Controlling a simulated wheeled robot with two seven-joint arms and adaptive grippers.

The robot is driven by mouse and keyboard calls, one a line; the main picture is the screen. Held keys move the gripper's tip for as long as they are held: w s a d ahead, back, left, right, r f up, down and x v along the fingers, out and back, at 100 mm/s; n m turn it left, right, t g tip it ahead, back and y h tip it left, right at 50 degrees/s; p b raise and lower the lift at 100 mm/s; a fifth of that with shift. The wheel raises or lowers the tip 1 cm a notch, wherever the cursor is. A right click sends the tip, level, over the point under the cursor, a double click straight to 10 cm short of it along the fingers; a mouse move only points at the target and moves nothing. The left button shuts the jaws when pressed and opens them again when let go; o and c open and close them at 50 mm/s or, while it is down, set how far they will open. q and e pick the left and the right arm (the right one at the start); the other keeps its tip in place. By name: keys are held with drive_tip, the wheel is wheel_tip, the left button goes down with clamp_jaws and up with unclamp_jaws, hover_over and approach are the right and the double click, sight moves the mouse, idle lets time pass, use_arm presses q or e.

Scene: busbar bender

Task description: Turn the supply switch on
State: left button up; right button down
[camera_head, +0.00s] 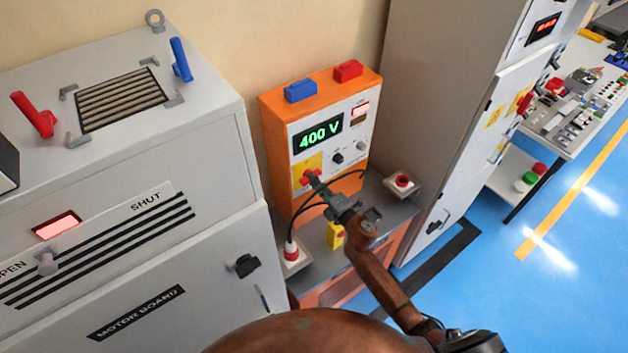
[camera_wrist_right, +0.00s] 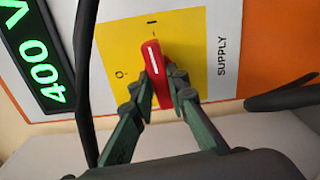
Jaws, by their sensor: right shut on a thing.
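The red supply switch (camera_head: 309,177) is on a yellow plate on the front of the orange and white supply unit (camera_head: 318,86). In the right wrist view the red handle of the supply switch (camera_wrist_right: 154,62) has a white line that points roughly toward the "I" mark, with the "O" mark off to its left. My right gripper (camera_head: 318,184) is at the switch; in the wrist view its fingers (camera_wrist_right: 160,92) are closed on either side of the red handle. The green display (camera_head: 318,132) reads 400 V. My left gripper is not in view.
A small box with a red button (camera_head: 403,181) stands right of the supply unit. A black cable (camera_head: 295,222) loops from a red and white plug around my right gripper. A grey motor board cabinet (camera_head: 130,230) stands left, a tall grey cabinet (camera_head: 437,110) right.

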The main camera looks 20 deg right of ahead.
drive_tip(key=shift+m, duration=0.5)
idle(0.3)
drive_tip(key=c, duration=1.9)
unclamp_jaws()
drive_tip(key=v, duration=1.2)
